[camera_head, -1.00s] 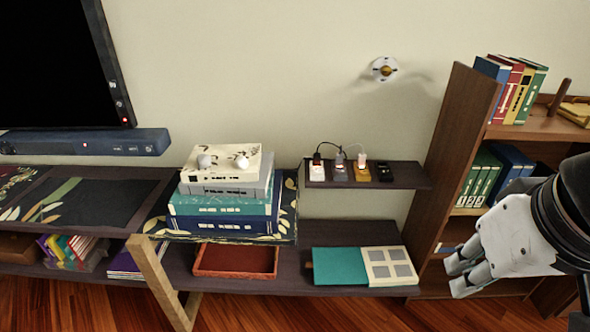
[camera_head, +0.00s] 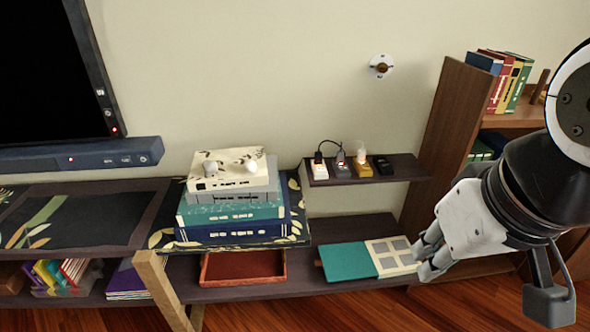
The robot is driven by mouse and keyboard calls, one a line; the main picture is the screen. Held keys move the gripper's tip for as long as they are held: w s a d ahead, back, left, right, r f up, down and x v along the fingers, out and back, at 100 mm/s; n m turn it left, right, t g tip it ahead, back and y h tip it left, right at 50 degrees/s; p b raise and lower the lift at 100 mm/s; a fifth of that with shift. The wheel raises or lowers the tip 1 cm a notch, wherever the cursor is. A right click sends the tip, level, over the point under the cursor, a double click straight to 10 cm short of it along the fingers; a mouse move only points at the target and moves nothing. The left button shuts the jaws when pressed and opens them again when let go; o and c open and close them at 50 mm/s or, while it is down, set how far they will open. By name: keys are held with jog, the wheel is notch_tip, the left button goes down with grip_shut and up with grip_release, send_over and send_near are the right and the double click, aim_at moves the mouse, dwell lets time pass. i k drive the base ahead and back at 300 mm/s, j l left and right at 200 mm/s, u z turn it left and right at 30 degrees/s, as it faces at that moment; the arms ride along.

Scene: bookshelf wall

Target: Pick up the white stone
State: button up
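Two small pale lumps lie on top of the book stack. The right one (camera_head: 250,167) is whiter and looks like the white stone; the left one (camera_head: 210,168) is greyer. Both rest on the cream top book (camera_head: 228,182), apart from each other. My gripper (camera_head: 420,262) is at the lower right, well away from the stack, with its fingers pointing left in front of the open book. I see nothing held in it. The oblique view does not show clearly how far apart its fingers are.
A small raised shelf (camera_head: 410,170) with several little devices stands right of the stack. Below it lie an open teal book (camera_head: 347,262) and a red tray (camera_head: 205,272). A screen (camera_head: 50,70) and soundbar (camera_head: 110,155) are at left. A tall bookcase (camera_head: 450,120) is at right.

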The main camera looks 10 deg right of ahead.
aim_at(250, 166)
jog(key=i+l+u, duration=0.1)
jog(key=i+u, duration=0.3)
jog(key=i+l+u, duration=0.35)
jog(key=i, duration=0.2)
jog(key=i+l+u, duration=0.25)
jog(key=i+u, duration=0.15)
jog(key=i, duration=0.05)
